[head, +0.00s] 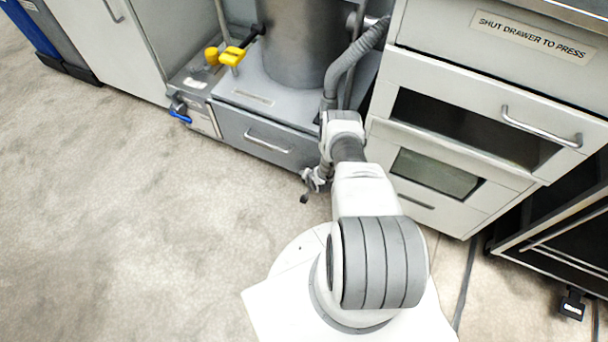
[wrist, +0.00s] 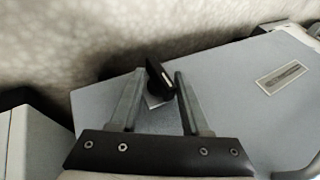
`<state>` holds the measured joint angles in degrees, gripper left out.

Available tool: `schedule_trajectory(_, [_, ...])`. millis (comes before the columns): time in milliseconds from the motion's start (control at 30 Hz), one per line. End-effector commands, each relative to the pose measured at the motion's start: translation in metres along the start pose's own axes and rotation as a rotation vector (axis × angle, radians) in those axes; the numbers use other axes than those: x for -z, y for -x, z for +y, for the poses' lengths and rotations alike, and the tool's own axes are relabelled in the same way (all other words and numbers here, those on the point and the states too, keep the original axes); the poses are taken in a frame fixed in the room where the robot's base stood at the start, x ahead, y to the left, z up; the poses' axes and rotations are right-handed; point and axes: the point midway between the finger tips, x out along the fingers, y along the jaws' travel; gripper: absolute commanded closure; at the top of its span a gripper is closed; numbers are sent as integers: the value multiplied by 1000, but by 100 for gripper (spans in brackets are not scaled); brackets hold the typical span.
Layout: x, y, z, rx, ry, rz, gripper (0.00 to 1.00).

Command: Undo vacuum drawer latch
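The grey vacuum drawer (head: 228,128) is closed below the metal cylinder in the head view, with a bar handle (head: 268,141) across its front. In the wrist view its grey panel (wrist: 225,95) fills the middle and right. A small black latch lever (wrist: 160,78) with a pale base stands at the panel's upper left. My gripper (wrist: 159,74) is open. Its two fingers reach toward the latch, which shows between their tips, closer to the right finger. I cannot tell whether they touch. In the head view my gripper (head: 312,182) is low at the drawer's right end.
A yellow-handled valve (head: 232,56) and a blue lever (head: 180,117) are at the unit's left. A cabinet with drawers (head: 490,85) stands close on the right. A grey hose (head: 350,62) runs down beside the cylinder. The floor (head: 120,220) in front and left is clear.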

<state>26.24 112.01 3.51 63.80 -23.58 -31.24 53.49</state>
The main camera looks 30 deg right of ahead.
Motion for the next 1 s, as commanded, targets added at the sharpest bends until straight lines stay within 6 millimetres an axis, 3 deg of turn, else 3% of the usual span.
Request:
schedule_trajectory(300, [0,0,1,-1,-1,0,54])
schedule_trajectory(567, [0,0,1,-1,0,0,98])
schedule_trajectory(600, [0,0,1,-1,0,0,100])
schedule_trajectory(1000, [-1,0,1,-1,0,-1,100])
